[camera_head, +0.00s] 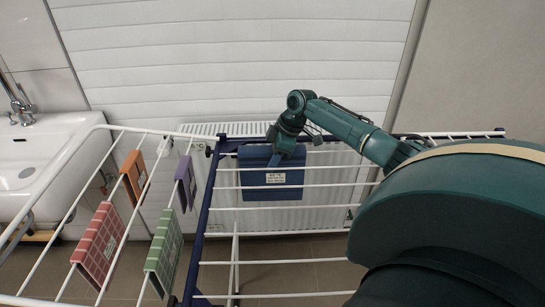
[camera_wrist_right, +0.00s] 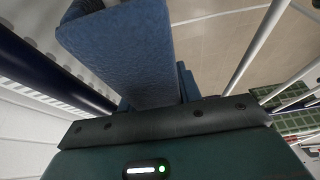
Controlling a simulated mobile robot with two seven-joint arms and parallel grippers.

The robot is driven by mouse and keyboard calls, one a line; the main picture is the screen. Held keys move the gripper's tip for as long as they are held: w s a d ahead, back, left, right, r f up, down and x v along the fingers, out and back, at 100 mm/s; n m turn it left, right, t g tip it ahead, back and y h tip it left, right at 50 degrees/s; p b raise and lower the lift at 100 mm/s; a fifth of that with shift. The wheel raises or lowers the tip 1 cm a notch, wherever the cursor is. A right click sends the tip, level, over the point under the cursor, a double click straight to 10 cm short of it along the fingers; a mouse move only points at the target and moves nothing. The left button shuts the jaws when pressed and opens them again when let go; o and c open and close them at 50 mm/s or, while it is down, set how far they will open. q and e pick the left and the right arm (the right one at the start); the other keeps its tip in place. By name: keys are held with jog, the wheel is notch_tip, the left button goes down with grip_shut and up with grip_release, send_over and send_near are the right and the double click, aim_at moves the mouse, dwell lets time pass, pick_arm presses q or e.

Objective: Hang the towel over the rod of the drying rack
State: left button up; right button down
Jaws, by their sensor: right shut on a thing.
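The blue towel (camera_head: 258,192) with a white label is at the far end of the drying rack (camera_head: 205,215), among its white rods. It also shows large in the right wrist view (camera_wrist_right: 125,50). My right gripper (camera_head: 285,155) reaches down from above and is shut on the towel's upper part; its fingertips are partly hidden. In the head view the towel's label side hangs downward at rod height. I cannot tell whether the towel wraps over a rod or only hangs beside it. My left gripper is not in view.
Red (camera_head: 98,245), green (camera_head: 163,252), orange (camera_head: 133,177) and purple (camera_head: 185,183) cloths hang on the rack's left wing. A white sink (camera_head: 45,150) stands at the left. A white radiator (camera_head: 330,215) is behind the rack. The nearer middle rods are bare.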

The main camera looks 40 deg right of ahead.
jog(key=c, duration=1.3)
grip_release()
jog(key=o, duration=0.4)
